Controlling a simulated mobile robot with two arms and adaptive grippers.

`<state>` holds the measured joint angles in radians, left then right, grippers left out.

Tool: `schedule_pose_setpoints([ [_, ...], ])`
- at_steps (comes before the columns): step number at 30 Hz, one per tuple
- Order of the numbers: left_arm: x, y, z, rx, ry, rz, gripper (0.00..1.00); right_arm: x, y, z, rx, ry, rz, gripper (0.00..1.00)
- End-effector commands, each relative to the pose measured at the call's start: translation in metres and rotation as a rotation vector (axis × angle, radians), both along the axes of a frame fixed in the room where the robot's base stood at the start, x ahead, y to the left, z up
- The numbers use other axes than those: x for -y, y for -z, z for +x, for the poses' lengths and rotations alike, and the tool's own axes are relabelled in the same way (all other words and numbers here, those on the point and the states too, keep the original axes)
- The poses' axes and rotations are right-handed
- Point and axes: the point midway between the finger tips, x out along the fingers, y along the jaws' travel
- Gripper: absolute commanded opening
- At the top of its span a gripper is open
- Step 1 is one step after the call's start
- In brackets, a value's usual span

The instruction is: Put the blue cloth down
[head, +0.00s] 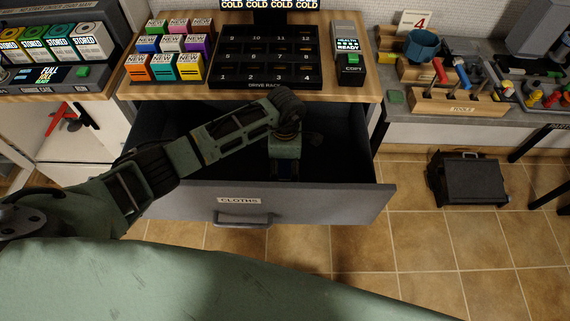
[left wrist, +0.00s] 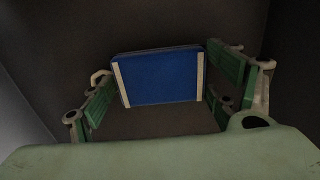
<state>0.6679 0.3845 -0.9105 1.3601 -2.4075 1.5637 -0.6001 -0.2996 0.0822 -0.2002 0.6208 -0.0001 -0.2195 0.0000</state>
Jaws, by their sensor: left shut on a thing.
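The blue cloth (left wrist: 160,78) shows in the left wrist view as a folded blue block with cream stripes near its two sides. My left gripper (left wrist: 163,92) has a green-padded finger on each side of it and is shut on it. In the head view my left gripper (head: 284,172) points down inside the open drawer (head: 330,203), labelled CLOTHS. The cloth is mostly hidden there by the gripper and the shadow. I cannot tell whether the cloth touches the drawer floor. My right gripper is in neither view.
The drawer's interior around the gripper looks dark and empty. Above it, the wooden desk (head: 203,92) holds small coloured boxes (head: 172,46), a black drive rack (head: 265,58) and a copy device (head: 348,58). A black case (head: 466,180) sits on the tiled floor at right.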

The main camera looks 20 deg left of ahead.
Motion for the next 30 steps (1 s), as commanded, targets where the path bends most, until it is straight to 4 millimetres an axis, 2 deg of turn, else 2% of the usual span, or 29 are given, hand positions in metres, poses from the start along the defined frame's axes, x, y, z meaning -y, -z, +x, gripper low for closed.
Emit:
schedule_pose_setpoints([
  [2, 0.000, 0.004, 0.000, 0.000, 0.000, 0.000, 0.56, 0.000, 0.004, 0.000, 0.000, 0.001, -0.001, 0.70],
  [3, 0.000, 0.003, 0.000, 0.000, 0.000, 0.000, 0.83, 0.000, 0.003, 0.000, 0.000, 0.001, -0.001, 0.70],
  [9, 0.000, 0.003, 0.000, 0.000, 0.000, 0.000, 1.00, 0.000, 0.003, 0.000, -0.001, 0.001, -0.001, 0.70],
  [19, 0.000, 0.002, 0.000, 0.000, 0.000, 0.000, 1.00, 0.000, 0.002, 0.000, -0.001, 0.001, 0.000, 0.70],
  [23, 0.000, -0.004, 0.000, 0.000, 0.000, 0.000, 1.00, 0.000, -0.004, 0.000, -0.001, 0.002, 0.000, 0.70],
  [26, 0.000, -0.016, 0.001, 0.004, 0.001, 0.000, 1.00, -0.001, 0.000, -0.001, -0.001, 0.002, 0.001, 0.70],
  [30, 0.000, -0.047, 0.002, 0.006, 0.002, 0.001, 1.00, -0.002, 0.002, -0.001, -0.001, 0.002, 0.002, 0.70],
])
